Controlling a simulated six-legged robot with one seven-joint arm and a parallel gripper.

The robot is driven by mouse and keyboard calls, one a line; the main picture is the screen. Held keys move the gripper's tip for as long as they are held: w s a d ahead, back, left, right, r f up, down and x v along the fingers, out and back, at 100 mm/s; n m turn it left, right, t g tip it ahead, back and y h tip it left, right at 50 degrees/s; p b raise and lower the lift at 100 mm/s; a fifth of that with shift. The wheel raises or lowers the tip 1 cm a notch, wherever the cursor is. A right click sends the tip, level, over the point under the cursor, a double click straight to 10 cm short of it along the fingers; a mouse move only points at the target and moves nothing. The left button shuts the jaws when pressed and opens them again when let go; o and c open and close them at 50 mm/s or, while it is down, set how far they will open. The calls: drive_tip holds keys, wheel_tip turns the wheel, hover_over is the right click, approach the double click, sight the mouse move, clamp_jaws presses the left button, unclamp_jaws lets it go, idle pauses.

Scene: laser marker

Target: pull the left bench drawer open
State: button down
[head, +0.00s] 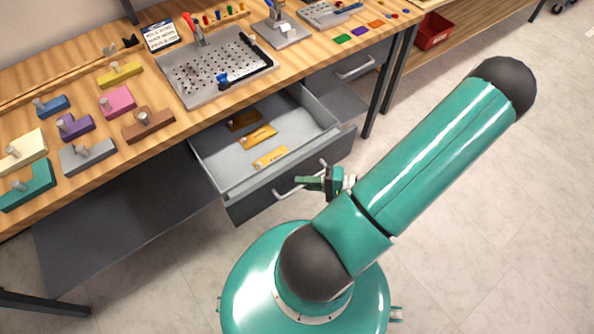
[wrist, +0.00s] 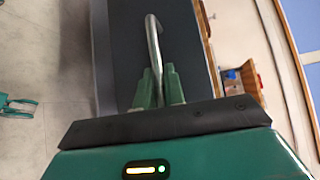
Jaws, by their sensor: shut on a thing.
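The left bench drawer (head: 286,190) is pulled out from under the wooden bench, and its grey inside is visible from above. Three flat pieces lie in it: a brown one (head: 243,121), a yellow-orange one (head: 258,137) and a lighter yellow one (head: 270,157). My gripper (head: 308,183) is at the drawer's front, shut on its bar handle (head: 288,192). In the wrist view the handle (wrist: 152,38) runs between the two green fingers (wrist: 160,88), against the dark drawer front (wrist: 180,45).
A second drawer (head: 345,70) to the right is shut. The bench top (head: 125,150) carries a perforated metal plate (head: 215,65), several coloured blocks with knobs, and small tools. A red bin (head: 433,32) sits on a low shelf at the back right. The floor at right is clear.

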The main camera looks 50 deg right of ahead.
drive_tip(key=shift+s+a, duration=0.2)
drive_tip(key=shift+s, duration=0.4)
drive_tip(key=shift+s+a, duration=0.2)
drive_tip(key=shift+s, duration=0.4)
drive_tip(key=c, duration=1.5)
unclamp_jaws()
drive_tip(key=shift+d, duration=0.1)
drive_tip(key=v, duration=1.3)
drive_tip(key=shift+s+d, duration=0.15)
drive_tip(key=shift+s, duration=0.15)
drive_tip(key=shift+r, duration=0.1)
